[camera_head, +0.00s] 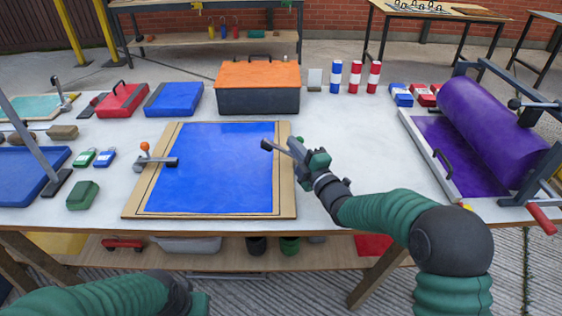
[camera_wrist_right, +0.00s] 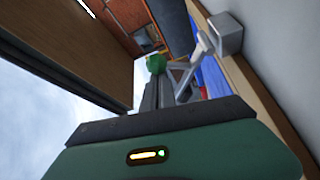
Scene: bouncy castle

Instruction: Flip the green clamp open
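The green clamp shows as a green knob (camera_head: 301,140) at the right edge of a wooden frame, with a dark clamp head (camera_head: 267,145) reaching over the blue sheet (camera_head: 222,165). In the right wrist view the green knob (camera_wrist_right: 156,63) is at my fingertips, with a light grey linkage (camera_wrist_right: 187,75) and grey block (camera_wrist_right: 228,35) beside it. My right gripper (camera_head: 301,147) is at the clamp. Its fingers (camera_wrist_right: 158,82) are close together; whether they touch the handle is unclear. My left gripper (camera_head: 199,303) shows only partly at the bottom edge, its fingers hidden.
An orange-knobbed clamp (camera_head: 145,147) sits on the frame's left side. Behind stand an orange-lidded toolbox (camera_head: 258,98) and striped cans (camera_head: 354,77). A purple roll (camera_head: 490,125) lies on a stand at right. Table space between frame and stand is clear.

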